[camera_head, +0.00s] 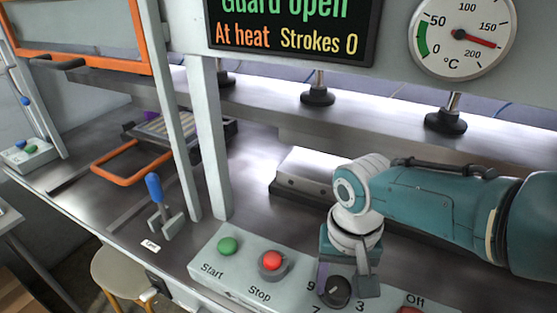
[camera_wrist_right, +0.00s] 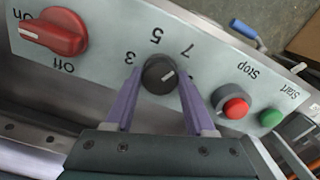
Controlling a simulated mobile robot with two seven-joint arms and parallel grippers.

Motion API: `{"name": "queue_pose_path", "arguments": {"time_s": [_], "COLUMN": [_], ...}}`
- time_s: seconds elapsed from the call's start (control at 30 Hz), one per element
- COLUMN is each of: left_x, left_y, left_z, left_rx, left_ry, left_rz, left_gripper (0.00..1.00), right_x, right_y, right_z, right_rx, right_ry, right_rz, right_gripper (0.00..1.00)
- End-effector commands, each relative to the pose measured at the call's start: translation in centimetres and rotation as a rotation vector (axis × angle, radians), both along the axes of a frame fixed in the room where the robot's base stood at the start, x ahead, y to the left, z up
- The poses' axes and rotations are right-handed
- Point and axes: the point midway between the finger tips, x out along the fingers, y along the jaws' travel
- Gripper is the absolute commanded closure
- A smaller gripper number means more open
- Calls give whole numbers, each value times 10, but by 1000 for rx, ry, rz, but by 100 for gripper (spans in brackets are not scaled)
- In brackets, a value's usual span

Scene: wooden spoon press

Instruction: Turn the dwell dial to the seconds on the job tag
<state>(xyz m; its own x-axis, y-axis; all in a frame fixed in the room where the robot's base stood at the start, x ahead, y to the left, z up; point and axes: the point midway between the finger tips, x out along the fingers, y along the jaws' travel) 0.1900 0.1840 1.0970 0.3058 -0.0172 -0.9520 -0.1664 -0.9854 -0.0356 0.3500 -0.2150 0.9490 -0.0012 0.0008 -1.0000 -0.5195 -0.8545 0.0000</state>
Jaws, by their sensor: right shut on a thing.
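The dwell dial (camera_head: 336,292) is a round black knob on the pale control panel, with numbers around it. It also shows in the right wrist view (camera_wrist_right: 158,77), where 3, 5 and 7 are readable upside down. Its light pointer mark lies to the right of centre there, on the 7 side; the exact value is hard to tell. My right gripper (camera_head: 349,284) reaches down over the dial and is shut on it. Its purple fingers (camera_wrist_right: 158,92) stand on either side of the knob. My left gripper is not in view. I see no readable job tag.
The panel carries a green Start button (camera_head: 228,246), a red Stop button (camera_head: 271,261) and a red On/Off switch (camera_wrist_right: 54,32) near the dial. A blue-handled lever (camera_head: 154,188) stands left. The screen (camera_head: 292,30) reads "Guard open, At heat, Strokes 0".

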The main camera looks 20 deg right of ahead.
Motion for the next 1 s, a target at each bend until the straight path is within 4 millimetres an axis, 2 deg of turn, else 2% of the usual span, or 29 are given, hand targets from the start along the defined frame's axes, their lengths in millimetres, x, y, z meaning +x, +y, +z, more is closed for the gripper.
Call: {"name": "queue_pose_path", "arguments": {"time_s": [0.67,0.7,0.9,1.0], "left_x": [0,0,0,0], "left_y": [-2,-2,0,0], "left_z": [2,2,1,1], "left_rx": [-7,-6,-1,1], "left_ry": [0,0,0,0], "left_rz": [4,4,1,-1], "left_gripper": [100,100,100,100], "right_x": [1,1,1,1], "right_y": [0,0,0,0], "right_z": [1,1,0,0], "right_rx": [-1,-1,0,-1], "right_ry": [-3,-3,-2,-2], "right_rz": [-57,-56,-56,-56], "right_gripper": [100,41,18,16]}}
